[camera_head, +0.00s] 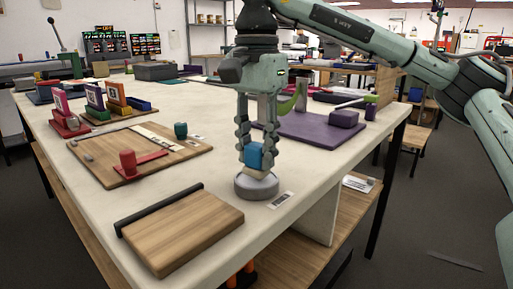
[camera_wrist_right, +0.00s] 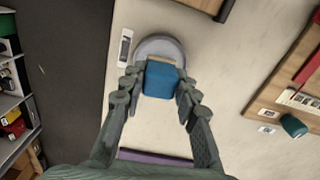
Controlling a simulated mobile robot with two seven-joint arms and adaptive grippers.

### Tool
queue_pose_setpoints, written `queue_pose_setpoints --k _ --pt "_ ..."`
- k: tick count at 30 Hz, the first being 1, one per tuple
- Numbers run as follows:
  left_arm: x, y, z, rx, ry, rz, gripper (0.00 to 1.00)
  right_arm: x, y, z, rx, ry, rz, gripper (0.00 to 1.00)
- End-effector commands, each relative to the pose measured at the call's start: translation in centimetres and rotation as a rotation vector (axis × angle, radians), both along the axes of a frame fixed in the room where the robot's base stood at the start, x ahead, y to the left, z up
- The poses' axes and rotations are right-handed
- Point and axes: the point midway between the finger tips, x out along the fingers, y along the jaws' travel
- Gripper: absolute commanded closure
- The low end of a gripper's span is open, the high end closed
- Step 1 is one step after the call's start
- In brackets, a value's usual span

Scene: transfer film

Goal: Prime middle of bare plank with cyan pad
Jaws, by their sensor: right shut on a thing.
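My right gripper (camera_head: 257,150) is shut on the cyan pad (camera_head: 254,155), a blue block with a pale beige underside. The pad also shows between the fingers in the right wrist view (camera_wrist_right: 162,82). It is held upright over a round grey dish (camera_head: 257,189), its underside at the dish's top; I cannot tell whether they touch. The dish shows behind the pad in the wrist view (camera_wrist_right: 158,43). The bare plank (camera_head: 187,234) lies at the table's front, left of the dish, with a black bar (camera_head: 160,204) along its far left edge. My left gripper is out of view.
A wooden board (camera_head: 190,152) with a red-handled tool (camera_head: 128,162) and a teal knob (camera_head: 180,130) lies farther left. A purple mat (camera_head: 300,133) bearing a purple block (camera_head: 344,118) is behind the gripper. A small label (camera_head: 281,200) lies beside the dish. White tabletop between dish and plank is clear.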

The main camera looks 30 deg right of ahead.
Motion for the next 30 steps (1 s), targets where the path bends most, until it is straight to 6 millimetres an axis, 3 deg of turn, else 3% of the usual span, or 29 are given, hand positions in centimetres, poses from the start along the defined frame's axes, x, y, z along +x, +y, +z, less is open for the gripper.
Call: queue_pose_setpoints --k 30 --pt "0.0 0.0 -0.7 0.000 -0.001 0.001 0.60 0.0 0.0 -1.1 0.000 0.000 0.000 0.93"
